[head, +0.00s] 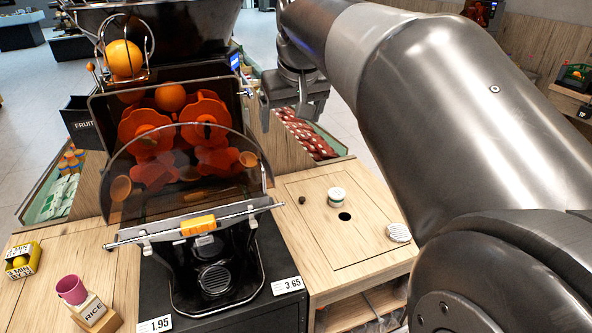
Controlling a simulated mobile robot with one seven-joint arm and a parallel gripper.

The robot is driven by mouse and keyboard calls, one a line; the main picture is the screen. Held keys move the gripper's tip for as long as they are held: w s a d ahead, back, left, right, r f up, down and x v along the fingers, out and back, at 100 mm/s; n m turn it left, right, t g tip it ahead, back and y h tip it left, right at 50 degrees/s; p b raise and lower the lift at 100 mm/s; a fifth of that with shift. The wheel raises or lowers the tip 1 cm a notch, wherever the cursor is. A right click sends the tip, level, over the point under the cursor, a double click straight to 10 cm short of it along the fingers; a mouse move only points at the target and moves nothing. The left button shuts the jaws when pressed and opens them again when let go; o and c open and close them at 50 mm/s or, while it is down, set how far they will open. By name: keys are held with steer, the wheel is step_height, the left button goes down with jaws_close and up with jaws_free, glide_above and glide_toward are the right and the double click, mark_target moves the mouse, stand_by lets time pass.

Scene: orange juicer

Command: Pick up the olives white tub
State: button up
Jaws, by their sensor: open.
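A small white tub (337,197) with a green band and a light lid stands upright on the light wooden counter (310,240), right of the juicer; its label is too small to read. My gripper (291,120) is up and behind the tub in the picture, beside the juicer's right side. Its fingers are apart with nothing between them, and it is clear of the tub. My arm comes in from the right and covers much of that side.
A small dark item (302,200) lies left of the tub, and a round hole (344,217) is just in front. The large orange juicer (180,150) stands on the left. Red packets (308,135) fill a bin behind.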

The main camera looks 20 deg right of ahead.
steer(key=w+d+r, duration=0.1)
steer(key=w+d, duration=0.4)
steer(key=w, duration=0.4)
glide_above(338, 193)
steer(key=s, duration=0.3)
step_height(338, 193, down, 13)
steer(key=shift+g+y, duration=0.3)
steer(key=f, duration=1.2)
steer(key=w+f, duration=0.1)
steer(key=f, duration=2.3)
steer(key=shift+w+f, duration=0.2)
steer(key=shift+f, duration=0.05)
steer(key=shift+x, duration=3.05)
steer(key=shift+a, duration=0.1)
